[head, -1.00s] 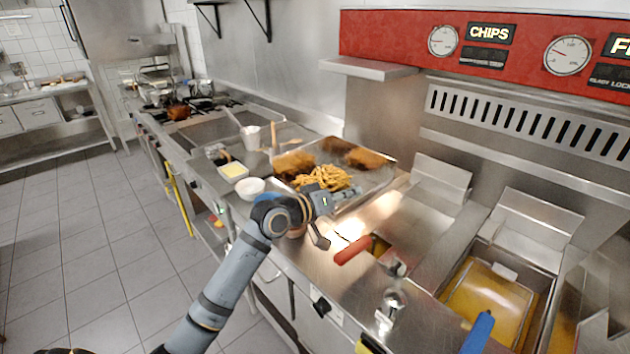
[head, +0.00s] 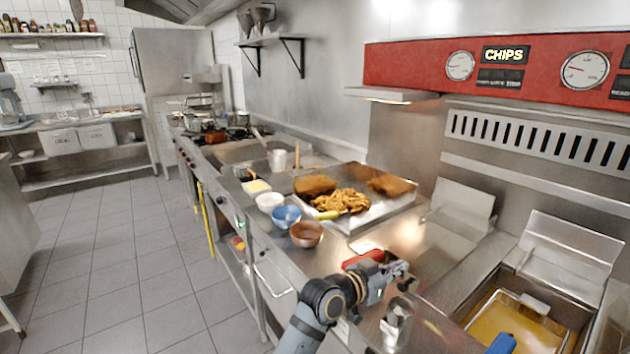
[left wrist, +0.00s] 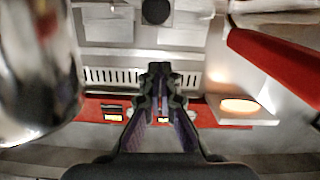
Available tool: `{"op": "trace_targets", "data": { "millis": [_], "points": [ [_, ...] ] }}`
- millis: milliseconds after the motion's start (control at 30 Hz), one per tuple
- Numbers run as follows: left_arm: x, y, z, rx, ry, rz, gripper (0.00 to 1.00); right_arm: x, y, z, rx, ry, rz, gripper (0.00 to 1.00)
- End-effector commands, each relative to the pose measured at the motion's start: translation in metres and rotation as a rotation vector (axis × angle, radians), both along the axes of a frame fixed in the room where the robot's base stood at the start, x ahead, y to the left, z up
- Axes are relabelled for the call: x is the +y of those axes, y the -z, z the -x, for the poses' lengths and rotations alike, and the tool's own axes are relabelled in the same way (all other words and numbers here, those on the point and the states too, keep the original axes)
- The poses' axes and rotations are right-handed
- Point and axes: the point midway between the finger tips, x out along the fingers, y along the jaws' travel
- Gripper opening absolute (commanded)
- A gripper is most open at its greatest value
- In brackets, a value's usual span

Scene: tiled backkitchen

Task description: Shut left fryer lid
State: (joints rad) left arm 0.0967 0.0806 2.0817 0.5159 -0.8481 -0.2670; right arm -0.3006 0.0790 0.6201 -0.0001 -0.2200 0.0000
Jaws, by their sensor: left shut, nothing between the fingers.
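The left fryer lid (head: 463,207) is a steel plate standing raised at the back of the left fryer, under the CHIPS sign. My right gripper is out of view.
The right fryer's raised lid (head: 570,252) stands beside, with oil and a blue handle (head: 502,344) in front. A tray of chips (head: 378,219) and a brown bowl (head: 306,235) are to the left.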

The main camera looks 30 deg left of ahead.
Motion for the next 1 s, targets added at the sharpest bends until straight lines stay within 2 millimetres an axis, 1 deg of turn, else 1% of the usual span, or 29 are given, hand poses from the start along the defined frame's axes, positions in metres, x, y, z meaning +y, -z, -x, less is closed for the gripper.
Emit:
{"op": "trace_targets", "data": {
  "millis": [33, 200, 700, 767, 1000],
  "points": [
    [0.000, 0.004, 0.000, 0.000, 0.000, 0.001, 0.00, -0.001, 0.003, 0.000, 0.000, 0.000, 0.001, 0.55],
    [-0.001, 0.008, 0.000, 0.000, 0.000, 0.002, 0.00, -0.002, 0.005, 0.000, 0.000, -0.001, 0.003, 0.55],
    [0.000, 0.009, 0.002, 0.001, 0.000, 0.002, 0.00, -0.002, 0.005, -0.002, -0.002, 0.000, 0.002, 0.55],
    [0.003, 0.008, 0.007, -0.001, -0.001, -0.002, 0.00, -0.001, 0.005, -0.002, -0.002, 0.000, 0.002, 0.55],
    [0.018, 0.000, 0.049, 0.001, 0.003, -0.008, 0.00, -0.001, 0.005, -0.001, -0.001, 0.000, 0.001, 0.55]
  ]
}}
